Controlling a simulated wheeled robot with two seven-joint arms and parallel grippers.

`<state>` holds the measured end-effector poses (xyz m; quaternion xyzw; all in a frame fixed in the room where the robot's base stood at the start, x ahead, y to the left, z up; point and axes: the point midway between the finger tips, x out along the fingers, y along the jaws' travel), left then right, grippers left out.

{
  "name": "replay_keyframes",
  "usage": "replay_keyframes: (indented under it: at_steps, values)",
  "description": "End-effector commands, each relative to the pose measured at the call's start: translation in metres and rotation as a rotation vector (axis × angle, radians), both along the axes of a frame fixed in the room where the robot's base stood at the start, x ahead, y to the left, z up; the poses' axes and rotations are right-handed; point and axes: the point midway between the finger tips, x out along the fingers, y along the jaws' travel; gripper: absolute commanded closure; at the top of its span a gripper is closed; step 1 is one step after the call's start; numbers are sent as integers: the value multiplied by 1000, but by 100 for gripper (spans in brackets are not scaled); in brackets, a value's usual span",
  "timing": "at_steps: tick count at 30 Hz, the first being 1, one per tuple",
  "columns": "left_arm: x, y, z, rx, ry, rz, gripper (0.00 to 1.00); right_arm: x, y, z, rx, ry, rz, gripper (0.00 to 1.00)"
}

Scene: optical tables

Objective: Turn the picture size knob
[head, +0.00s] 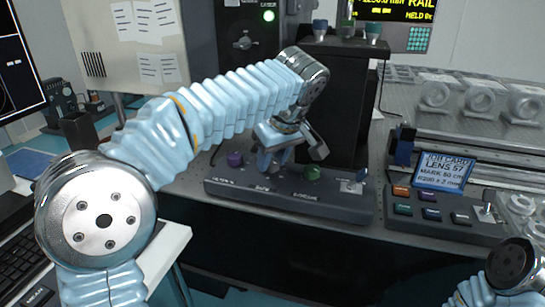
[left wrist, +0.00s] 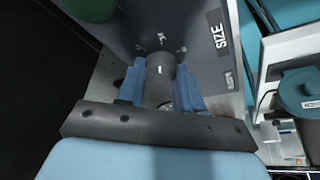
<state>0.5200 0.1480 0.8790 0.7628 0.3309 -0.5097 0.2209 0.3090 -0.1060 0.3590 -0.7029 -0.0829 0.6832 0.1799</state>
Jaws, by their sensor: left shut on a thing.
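The picture size knob is a grey cylinder with a small white mark (left wrist: 160,68) in the left wrist view, beside a "SIZE" label (left wrist: 219,34). My left gripper (left wrist: 160,92) has its two blue fingers on either side of the knob, shut on it. There the size knob is mostly hidden by the gripper. My right gripper is out of view; only part of my right arm shows at bottom right.
A dark upright housing (head: 342,95) stands just behind the control box. To the right is a button panel (head: 447,215) with a blue job card screen (head: 446,170). Several clear-windowed mounts stand at the back right.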

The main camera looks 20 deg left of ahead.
Motion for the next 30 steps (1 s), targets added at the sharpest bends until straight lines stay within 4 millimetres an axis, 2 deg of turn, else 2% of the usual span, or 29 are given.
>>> replay_keyframes:
  at_steps: [1, 2, 6, 7, 15, 19, 23, 30]
  values:
    - [0, 0, 1, -1, -1, -1, 95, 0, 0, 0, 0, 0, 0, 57]
    - [0, 0, 1, -1, -1, -1, 63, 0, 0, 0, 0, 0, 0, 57]
    - [0, 0, 0, -1, -1, -2, 42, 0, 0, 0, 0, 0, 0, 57]
    - [0, 0, 0, -1, -1, -1, 39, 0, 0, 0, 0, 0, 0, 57]
    - [0, 0, 1, 0, 0, -1, 39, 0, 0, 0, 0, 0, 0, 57]
    - [-2, -4, 10, -1, -2, -2, 39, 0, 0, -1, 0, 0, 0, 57]
    - [-9, -11, 35, -3, -5, -2, 39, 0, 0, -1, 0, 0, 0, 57]
    - [-25, -29, 91, -2, -4, -3, 39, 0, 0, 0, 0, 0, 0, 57]
